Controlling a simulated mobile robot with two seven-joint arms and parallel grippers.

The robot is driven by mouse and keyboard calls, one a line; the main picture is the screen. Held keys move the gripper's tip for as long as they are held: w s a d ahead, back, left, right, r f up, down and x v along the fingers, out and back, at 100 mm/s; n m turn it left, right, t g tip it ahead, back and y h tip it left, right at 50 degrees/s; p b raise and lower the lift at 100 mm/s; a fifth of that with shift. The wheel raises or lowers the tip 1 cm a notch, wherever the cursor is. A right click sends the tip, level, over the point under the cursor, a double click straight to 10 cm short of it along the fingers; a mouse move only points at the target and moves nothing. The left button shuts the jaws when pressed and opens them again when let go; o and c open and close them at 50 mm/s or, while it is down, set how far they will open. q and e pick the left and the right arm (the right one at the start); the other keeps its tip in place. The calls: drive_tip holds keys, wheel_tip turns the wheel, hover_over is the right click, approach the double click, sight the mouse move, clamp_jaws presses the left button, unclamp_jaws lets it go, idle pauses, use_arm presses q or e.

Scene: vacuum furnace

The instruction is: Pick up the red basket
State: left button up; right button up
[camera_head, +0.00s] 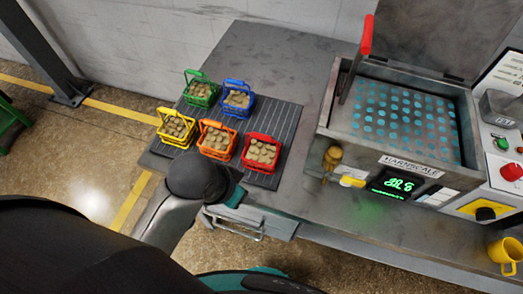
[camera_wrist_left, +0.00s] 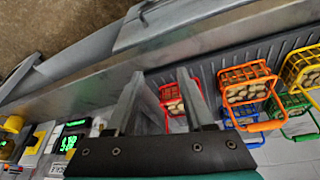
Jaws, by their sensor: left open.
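The red basket (camera_head: 261,153) stands upright at the front right of a dark ribbed mat (camera_head: 285,130) on the bench, filled with tan round pieces. Its handle lies near the front. My left arm comes in from the left, and its wrist is just in front of the mat. In the left wrist view my left gripper (camera_wrist_left: 160,74) is open and empty. The red basket (camera_wrist_left: 172,93) shows between its two fingers, partly covered by one of them. I cannot tell the gap between fingers and basket. My right gripper is in neither view.
Orange (camera_head: 217,139), yellow (camera_head: 176,128), green (camera_head: 200,92) and blue (camera_head: 237,99) baskets stand close by on the mat. A furnace box (camera_head: 400,120) with a red-handled lever stands to the right. A yellow mug (camera_head: 504,252) sits at the far right.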

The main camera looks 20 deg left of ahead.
use_arm(q)
drive_tip(key=w+d+r+m+h, duration=0.2)
drive_tip(key=w+d+r+m, duration=0.2)
drive_tip(key=d+r, duration=0.15)
wheel_tip(320, 180, up, 8)
drive_tip(key=r+m+g+y, duration=0.1)
drive_tip(key=m+g+y, duration=0.3)
drive_tip(key=m, duration=0.6)
hover_over(262, 139)
drive_tip(key=f, duration=0.5)
drive_tip(key=f+b, duration=0.1)
drive_tip(key=f, duration=0.9)
drive_tip(key=shift+w+a+f, duration=0.15)
drive_tip(key=shift+w+f, duration=0.15)
clamp_jaws()
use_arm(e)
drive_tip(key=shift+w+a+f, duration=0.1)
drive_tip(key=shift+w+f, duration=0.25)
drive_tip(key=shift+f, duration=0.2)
use_arm(q)
drive_tip(key=shift+r, duration=0.1)
